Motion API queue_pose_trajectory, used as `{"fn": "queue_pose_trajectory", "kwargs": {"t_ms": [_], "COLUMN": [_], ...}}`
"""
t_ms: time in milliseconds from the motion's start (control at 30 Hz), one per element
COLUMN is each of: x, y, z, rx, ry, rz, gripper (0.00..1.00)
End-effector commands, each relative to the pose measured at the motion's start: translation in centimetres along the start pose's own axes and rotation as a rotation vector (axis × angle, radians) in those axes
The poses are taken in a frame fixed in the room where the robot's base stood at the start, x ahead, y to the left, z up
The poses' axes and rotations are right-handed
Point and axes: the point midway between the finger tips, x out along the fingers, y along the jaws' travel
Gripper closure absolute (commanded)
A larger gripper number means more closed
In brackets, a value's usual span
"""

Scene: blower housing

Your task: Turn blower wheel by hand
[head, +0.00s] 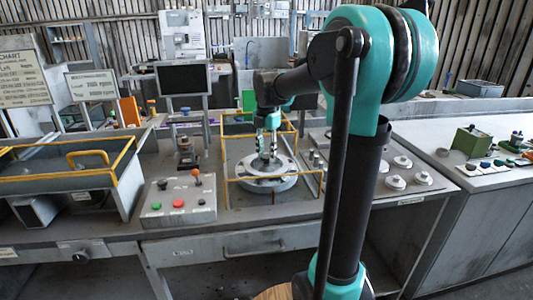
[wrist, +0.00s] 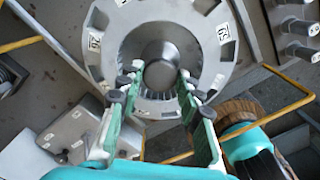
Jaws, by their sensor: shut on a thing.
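The blower wheel (head: 252,185) is a grey metal disc lying flat on the bench inside a yellow-railed frame. In the wrist view the blower wheel (wrist: 100,50) shows slots around its rim, white number labels and a round raised hub (wrist: 160,73) in the middle. My gripper (head: 267,150) points down over the wheel's middle. In the wrist view the green fingers of my gripper (wrist: 158,80) stand on either side of the hub, shut on it. The fingertips partly hide the hub's sides and the near part of the rim.
Yellow rails (head: 232,201) surround the wheel closely. A control box (head: 178,200) with red and green buttons and a lever stands to the left. Several round pale parts (head: 395,182) sit on a panel to the right. A dark monitor (head: 183,79) stands behind.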

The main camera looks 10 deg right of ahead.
Motion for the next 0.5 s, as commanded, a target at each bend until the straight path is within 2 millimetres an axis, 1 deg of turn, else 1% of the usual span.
{"fn": "queue_pose_trajectory", "kwargs": {"t_ms": [233, 267, 400, 433, 500], "x": [-0.03, -0.03, -0.02, -0.02, -0.02], "y": [0.03, 0.03, 0.03, 0.02, 0.02], "z": [0.04, 0.05, 0.04, 0.03, 0.02], "rx": [0.001, 0.001, 0.001, 0.001, 0.001], "ry": [-0.001, -0.001, -0.001, -0.001, 0.0], "rz": [0.001, 0.001, 0.001, 0.0, 0.0], "gripper": [1.0, 0.64, 0.47, 0.44, 0.44]}}
